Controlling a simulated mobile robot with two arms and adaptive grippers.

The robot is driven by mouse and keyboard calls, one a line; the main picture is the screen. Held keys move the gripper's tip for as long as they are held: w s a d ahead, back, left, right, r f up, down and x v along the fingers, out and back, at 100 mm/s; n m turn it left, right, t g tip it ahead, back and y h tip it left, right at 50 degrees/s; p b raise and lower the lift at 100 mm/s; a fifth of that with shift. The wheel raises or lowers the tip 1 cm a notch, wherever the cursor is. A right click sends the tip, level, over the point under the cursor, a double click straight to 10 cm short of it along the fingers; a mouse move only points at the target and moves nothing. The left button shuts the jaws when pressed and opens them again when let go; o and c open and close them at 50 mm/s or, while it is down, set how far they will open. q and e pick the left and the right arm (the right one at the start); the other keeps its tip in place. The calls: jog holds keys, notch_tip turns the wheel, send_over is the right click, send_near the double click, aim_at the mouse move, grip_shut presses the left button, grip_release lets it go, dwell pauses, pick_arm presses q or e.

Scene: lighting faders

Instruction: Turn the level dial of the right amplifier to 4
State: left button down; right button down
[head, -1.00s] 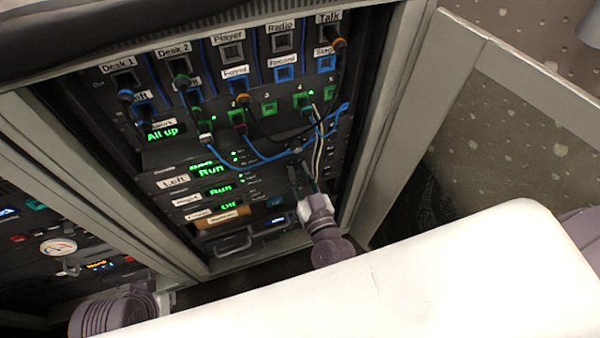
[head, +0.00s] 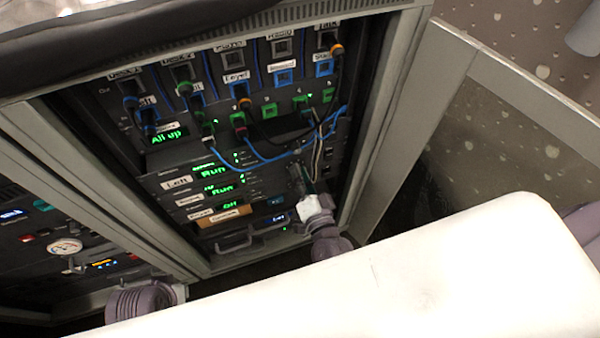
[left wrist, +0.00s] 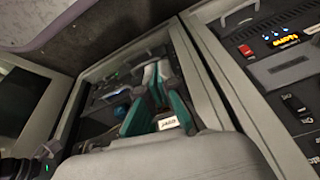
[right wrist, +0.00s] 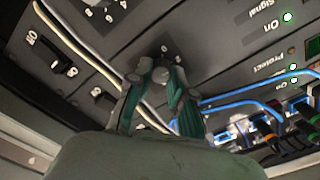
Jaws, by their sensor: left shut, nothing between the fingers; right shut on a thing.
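The right amplifier (head: 188,201) is the rack row under the one labelled Left, and its green display (head: 222,190) reads Run. My right gripper (head: 303,184) is at the right part of the amplifier rows and covers the dial in the head view. In the right wrist view, my right gripper (right wrist: 158,80) is shut on a round dial (right wrist: 160,74), one finger on each side. The dial's setting is too small to read.
Blue and pale cables (right wrist: 235,97) run close to my right gripper. Rocker switches (right wrist: 58,58) lie to its left in the right wrist view. The rack's right post (head: 385,130) is close by. A drawer handle (head: 245,240) is below the amplifiers.

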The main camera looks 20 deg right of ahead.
pick_arm(q)
jog(key=b+v, duration=0.2)
jog(key=v, duration=0.3)
jog(key=shift+a+r, duration=0.1)
jog(key=shift+r, duration=0.3)
pick_arm(e)
jog(key=m, duration=1)
jog(key=shift+f+m, duration=0.1)
jog(key=shift+m, duration=0.2)
jog(key=c, duration=1)
grip_release()
jog(key=shift+c, duration=0.2)
